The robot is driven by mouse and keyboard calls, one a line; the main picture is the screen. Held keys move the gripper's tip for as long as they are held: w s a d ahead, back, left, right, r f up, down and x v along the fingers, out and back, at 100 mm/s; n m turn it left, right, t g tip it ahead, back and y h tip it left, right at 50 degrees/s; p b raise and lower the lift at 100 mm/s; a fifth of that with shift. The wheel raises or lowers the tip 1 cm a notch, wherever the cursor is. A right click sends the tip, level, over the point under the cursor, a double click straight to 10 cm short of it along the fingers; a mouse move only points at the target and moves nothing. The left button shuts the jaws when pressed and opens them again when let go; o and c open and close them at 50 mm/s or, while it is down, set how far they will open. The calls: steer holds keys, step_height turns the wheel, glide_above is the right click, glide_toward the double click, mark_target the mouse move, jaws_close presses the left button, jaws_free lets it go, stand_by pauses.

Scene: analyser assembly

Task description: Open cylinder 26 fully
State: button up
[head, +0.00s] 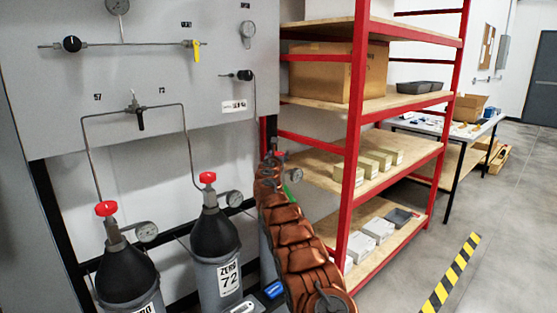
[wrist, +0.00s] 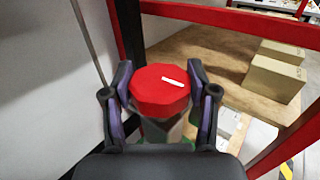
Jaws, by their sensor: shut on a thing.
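A red valve knob (wrist: 160,92) with a short white mark on top sits between the two fingers of my gripper (wrist: 165,82) in the wrist view. The fingers are shut on its sides. A bit of green shows below the knob. In the head view my copper-coloured arm reaches to the third cylinder on the right, hiding most of it and its knob. A pressure gauge (head: 295,174) shows beside the arm's far end. The number on this cylinder is not visible.
Two dark-topped cylinders with red knobs (head: 106,209) (head: 207,178) stand to the left; one is labelled ZERO 72. A grey panel (head: 65,95) with valves and thin pipes is behind. A red shelf rack (head: 352,140) with boxes stands close on the right.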

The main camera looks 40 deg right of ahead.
steer(key=shift+n+t+y+b, duration=0.4)
steer(key=shift+t+b, duration=0.1)
steer(key=shift+b, duration=0.15)
steer(key=shift+s+d+n+t+y+b, duration=0.1)
steer(key=shift+n+t+y+b, duration=0.4)
steer(key=shift+n+t+y, duration=0.35)
steer(key=shift+r+n+t+y+p, duration=0.2)
steer(key=shift+n+t+y+p, duration=0.9)
steer(key=shift+y, duration=0.55)
steer(key=shift+n+t+y+p, duration=0.25)
steer(key=shift+n+y+p, duration=0.15)
steer(key=shift+p, duration=0.15)
steer(key=n+y+p, duration=0.1)
steer(key=y+p, duration=0.1)
steer(key=p, duration=0.2)
steer(key=shift+n+t, duration=0.25)
steer(key=shift+t, duration=0.15)
steer(key=shift+f+n+y+p, duration=0.2)
steer(key=shift+n+y+p, duration=0.65)
steer(key=shift+p, duration=2.15)
steer(key=shift+m+y, duration=0.25)
steer(key=o, duration=1.2)
steer(key=shift+t, duration=0.3)
